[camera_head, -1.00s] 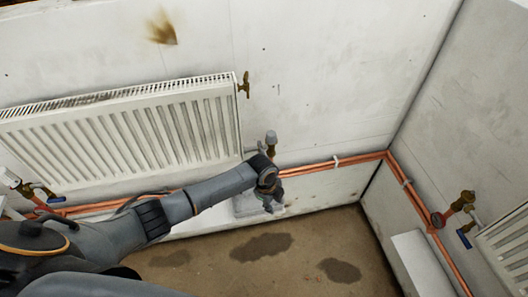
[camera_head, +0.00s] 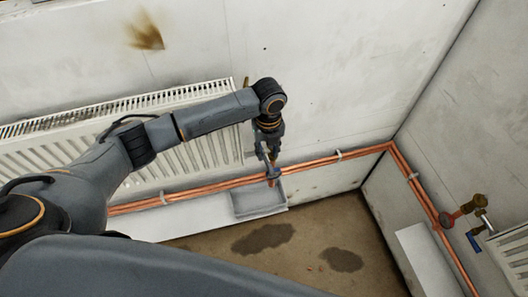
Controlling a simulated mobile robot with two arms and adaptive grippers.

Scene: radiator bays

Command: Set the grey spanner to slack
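My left gripper (camera_head: 269,158) points down at the lower right end of the large white radiator (camera_head: 200,153), in front of the copper pipes. Its fingers are small and dark, and I cannot tell whether they are open or shut on something. I cannot make out the grey spanner; the gripper and wrist cover the valve fittings at this end of the radiator. My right gripper is not in view.
A shallow grey tray (camera_head: 258,212) sits below the gripper. Copper pipes (camera_head: 330,160) run along the wall and round the corner. At right are a red-wheeled valve (camera_head: 447,220), a blue lever (camera_head: 474,242) and another radiator (camera_head: 515,250). Dark stains mark the floor.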

